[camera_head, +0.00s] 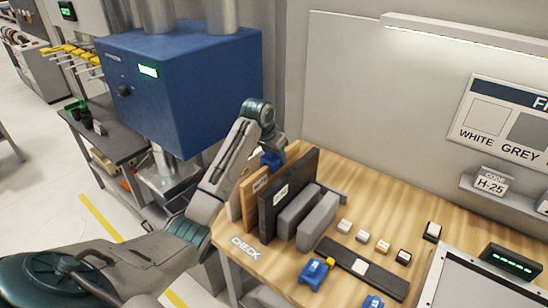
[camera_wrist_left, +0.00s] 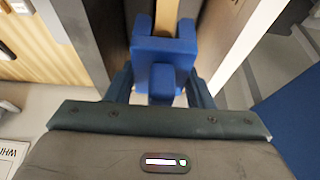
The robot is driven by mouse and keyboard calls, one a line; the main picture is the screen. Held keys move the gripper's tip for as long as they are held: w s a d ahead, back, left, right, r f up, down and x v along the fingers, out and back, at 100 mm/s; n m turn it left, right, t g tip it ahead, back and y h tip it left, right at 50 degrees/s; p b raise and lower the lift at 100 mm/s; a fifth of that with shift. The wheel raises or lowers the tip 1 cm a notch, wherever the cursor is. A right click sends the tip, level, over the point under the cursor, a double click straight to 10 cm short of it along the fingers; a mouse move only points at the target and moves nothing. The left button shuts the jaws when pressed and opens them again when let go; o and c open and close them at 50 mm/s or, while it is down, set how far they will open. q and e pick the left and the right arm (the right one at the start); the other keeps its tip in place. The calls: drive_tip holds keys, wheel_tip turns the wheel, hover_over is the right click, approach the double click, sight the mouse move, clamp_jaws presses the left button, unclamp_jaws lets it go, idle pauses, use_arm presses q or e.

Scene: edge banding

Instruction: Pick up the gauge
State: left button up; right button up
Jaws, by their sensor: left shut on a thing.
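My left gripper (camera_head: 273,158) is at the panels by the CHECK label, with its arm coming in from the left. In the left wrist view its two blue fingers (camera_wrist_left: 161,88) are shut on a blue forked block, which I take to be the gauge (camera_wrist_left: 162,50). The block's two prongs point away from the wrist, and the light wood edge of a panel (camera_wrist_left: 167,12) shows between them. Whether the gauge touches the panel I cannot tell. In the head view only a small blue patch shows at the gripper. My right gripper is not in view.
A dark panel (camera_head: 287,190) and grey blocks (camera_head: 317,220) stand close to the gripper on the wooden bench (camera_head: 400,205). Two blue tools (camera_head: 313,274) and several small sample blocks (camera_head: 362,236) lie in front. A large blue machine (camera_head: 200,85) stands at the left.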

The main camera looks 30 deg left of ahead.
sight(273, 160)
use_arm(q)
drive_tip(key=shift+r+b, duration=0.4)
drive_tip(key=shift+s+d+r+b, duration=0.1)
drive_tip(key=shift+s+r+b, duration=0.05)
drive_tip(key=shift+r+b, duration=0.25)
drive_tip(key=shift+s+d+r+b, duration=0.1)
drive_tip(key=shift+s+r+b, duration=0.05)
drive_tip(key=shift+r+b, duration=0.25)
drive_tip(key=s+d, duration=0.1)
drive_tip(key=s, duration=0.1)
drive_tip(key=s+d+b, duration=0.1)
drive_tip(key=s, duration=0.1)
drive_tip(key=s+d+b, duration=0.1)
drive_tip(key=shift+s+d+r, duration=0.25)
drive_tip(key=shift+s+r, duration=0.15)
drive_tip(key=s+d+p, duration=0.1)
drive_tip(key=s, duration=0.1)
drive_tip(key=s+d+p, duration=0.1)
drive_tip(key=s+p, duration=0.1)
drive_tip(key=s+d+r+p, duration=0.1)
drive_tip(key=s+p, duration=0.1)
drive_tip(key=shift+d+r, duration=0.1)
drive_tip(key=shift+d, duration=0.25)
drive_tip(key=shift+s+d, duration=0.35)
drive_tip(key=shift+s, duration=0.3)
